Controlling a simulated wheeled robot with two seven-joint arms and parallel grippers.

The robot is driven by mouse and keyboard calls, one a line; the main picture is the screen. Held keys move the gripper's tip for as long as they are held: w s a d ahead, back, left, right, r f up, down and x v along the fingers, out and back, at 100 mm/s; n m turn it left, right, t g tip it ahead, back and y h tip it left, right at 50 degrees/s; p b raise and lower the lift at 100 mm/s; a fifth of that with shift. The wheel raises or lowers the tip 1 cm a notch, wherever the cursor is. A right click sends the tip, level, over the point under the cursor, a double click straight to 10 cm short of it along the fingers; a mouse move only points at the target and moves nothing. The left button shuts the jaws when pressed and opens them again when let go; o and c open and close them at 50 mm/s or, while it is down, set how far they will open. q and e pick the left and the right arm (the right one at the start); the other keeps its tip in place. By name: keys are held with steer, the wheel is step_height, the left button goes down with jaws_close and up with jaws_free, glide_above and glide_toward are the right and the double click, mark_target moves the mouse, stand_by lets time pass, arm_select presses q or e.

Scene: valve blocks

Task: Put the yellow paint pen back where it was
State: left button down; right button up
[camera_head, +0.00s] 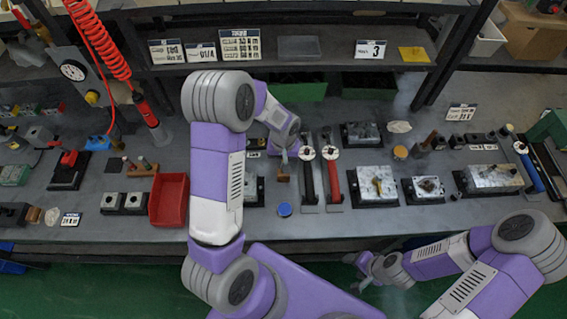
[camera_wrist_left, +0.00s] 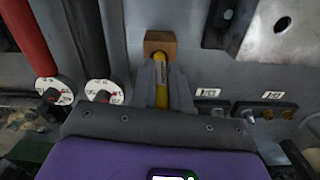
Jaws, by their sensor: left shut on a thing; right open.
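The yellow paint pen (camera_wrist_left: 161,92) is between the fingers of my left gripper (camera_wrist_left: 163,88), which is shut on it in the left wrist view. The pen's far end overlaps a small brown wooden block (camera_wrist_left: 160,44); I cannot tell how deep it sits there. In the head view my left gripper (camera_head: 288,152) is over the bench beside the wooden block (camera_head: 283,173), and the pen is too small to make out. My right gripper (camera_head: 360,268) is open and empty, in front of the bench's near edge.
A black-handled tool (camera_head: 308,182) and a red-handled tool (camera_head: 333,182) lie to the right of the wooden block. Metal valve blocks (camera_head: 374,186) stand farther right. A red bin (camera_head: 169,200) is to the left, and a blue round cap (camera_head: 284,210) lies nearer the front edge.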

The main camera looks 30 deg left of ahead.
arm_select(q)
steer(key=shift+w+f, duration=0.15)
steer(key=shift+f, duration=0.35)
steer(key=shift+f, duration=0.15)
steer(key=c, duration=1.1)
jaws_free()
